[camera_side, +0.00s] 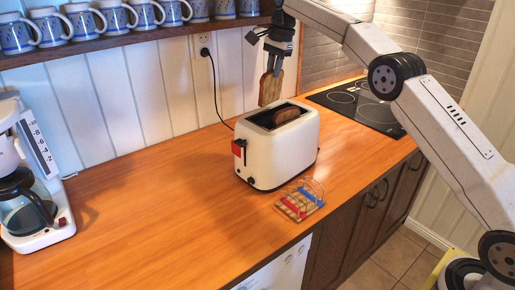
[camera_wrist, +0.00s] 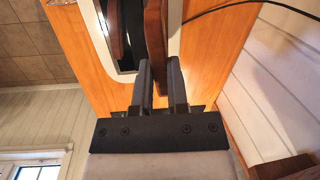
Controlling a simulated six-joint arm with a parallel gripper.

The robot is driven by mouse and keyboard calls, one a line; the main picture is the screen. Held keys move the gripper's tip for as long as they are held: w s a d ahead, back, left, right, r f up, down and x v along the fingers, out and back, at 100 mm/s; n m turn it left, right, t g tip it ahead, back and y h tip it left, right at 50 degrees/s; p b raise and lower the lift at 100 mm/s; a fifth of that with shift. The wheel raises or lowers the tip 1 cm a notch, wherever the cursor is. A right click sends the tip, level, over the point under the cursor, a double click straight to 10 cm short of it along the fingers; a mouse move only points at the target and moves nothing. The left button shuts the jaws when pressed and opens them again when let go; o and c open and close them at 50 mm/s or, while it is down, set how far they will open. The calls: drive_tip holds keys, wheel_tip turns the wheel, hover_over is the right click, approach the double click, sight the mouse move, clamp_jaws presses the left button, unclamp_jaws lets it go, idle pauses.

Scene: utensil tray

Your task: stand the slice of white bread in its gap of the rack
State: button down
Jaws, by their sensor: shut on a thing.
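My gripper (camera_side: 273,66) is shut on a slice of white bread (camera_side: 270,90), with a light tan face and brown crust. The slice hangs upright below the fingers, at the far-left end of the toaster's top in the side view. In the wrist view my gripper (camera_wrist: 160,75) pinches the slice, seen edge-on as a brown strip (camera_wrist: 154,30). The rack (camera_side: 299,198) stands on the counter in front of the toaster, with thin wire hoops on a wooden base and red and blue marks. No bread shows in it.
The white toaster (camera_side: 272,157) has a darker brown slice (camera_side: 286,116) in its slot; its top also shows in the wrist view (camera_wrist: 126,66). A cord (camera_side: 214,85) runs behind it to the wall. A shelf with mugs (camera_side: 85,20) hangs above. The counter's left half is clear up to the coffee maker (camera_side: 40,228).

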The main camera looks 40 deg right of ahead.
drive_tip(key=s+a+n+g, duration=0.1)
drive_tip(key=s+a+n, duration=0.6)
drive_tip(key=s+n, duration=0.1)
drive_tip(key=s+d+f+n, duration=0.1)
drive_tip(key=s+f+n, duration=0.1)
drive_tip(key=s, duration=0.6)
drive_tip(key=s+d+f+n+g+h, duration=0.1)
drive_tip(key=s+f+n, duration=0.2)
drive_tip(key=s, duration=0.5)
drive_tip(key=s+d+f+n, duration=0.2)
drive_tip(key=s+n, duration=0.1)
drive_tip(key=s, duration=0.6)
drive_tip(key=shift+f, duration=0.3)
drive_tip(key=w+d+f, duration=0.1)
drive_tip(key=w+f, duration=0.8)
drive_tip(key=w, duration=0.4)
drive_tip(key=shift+w+f, duration=0.15)
